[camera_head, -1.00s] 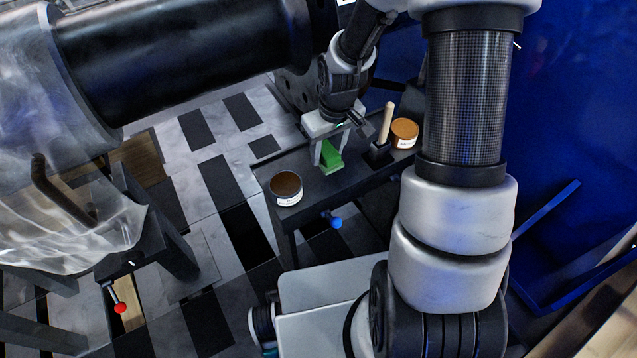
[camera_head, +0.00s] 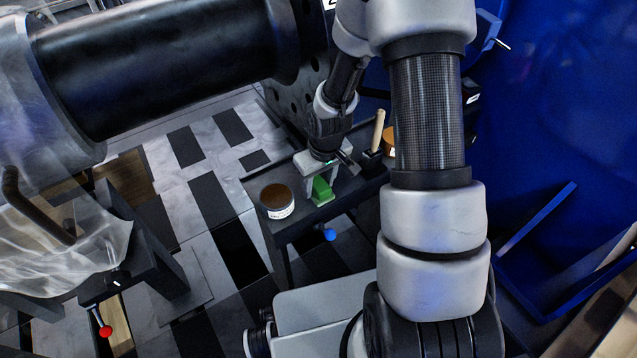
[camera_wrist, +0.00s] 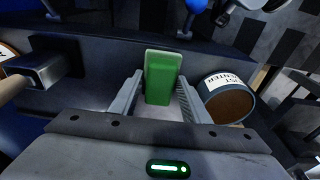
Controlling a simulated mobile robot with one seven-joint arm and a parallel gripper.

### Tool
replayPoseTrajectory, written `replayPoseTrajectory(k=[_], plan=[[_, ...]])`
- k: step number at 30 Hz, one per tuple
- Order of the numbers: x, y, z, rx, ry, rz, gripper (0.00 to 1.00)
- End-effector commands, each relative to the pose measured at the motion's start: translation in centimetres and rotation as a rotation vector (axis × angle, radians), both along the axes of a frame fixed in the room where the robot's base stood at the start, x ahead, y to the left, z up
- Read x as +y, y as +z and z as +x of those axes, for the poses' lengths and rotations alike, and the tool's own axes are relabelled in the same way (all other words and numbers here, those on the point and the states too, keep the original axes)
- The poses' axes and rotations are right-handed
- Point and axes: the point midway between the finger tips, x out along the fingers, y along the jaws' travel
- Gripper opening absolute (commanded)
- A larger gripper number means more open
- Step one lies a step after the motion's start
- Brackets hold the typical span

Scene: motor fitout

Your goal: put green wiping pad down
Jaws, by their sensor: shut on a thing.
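The green wiping pad (camera_head: 322,192) is between the fingers of my gripper (camera_head: 319,182), over the near edge of the dark bench (camera_head: 300,228). In the wrist view, the pad (camera_wrist: 162,78) stands up as a green block between the two grey fingers of my gripper (camera_wrist: 160,98). My gripper is shut on it. I cannot tell whether the pad's underside touches the bench top.
A round brown-topped tin (camera_head: 277,201) stands left of the pad; its label shows in the wrist view (camera_wrist: 228,97). A wooden-handled tool (camera_head: 377,131) in a black block and an orange-topped tin (camera_head: 389,141), partly hidden by my arm, are to the right.

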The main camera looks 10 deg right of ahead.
Motion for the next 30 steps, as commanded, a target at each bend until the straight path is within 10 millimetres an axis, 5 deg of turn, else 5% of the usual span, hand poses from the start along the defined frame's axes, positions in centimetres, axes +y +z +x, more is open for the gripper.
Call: replayPoseTrajectory(k=[4,16,30], plan=[[0.0,-0.1,0.0,0.0,0.0,0.0,0.61],[0.0,0.8,0.0,-0.001,0.0,-0.001,0.61],[-0.5,10.0,-1.3,-0.003,-0.001,-0.001,0.61]])
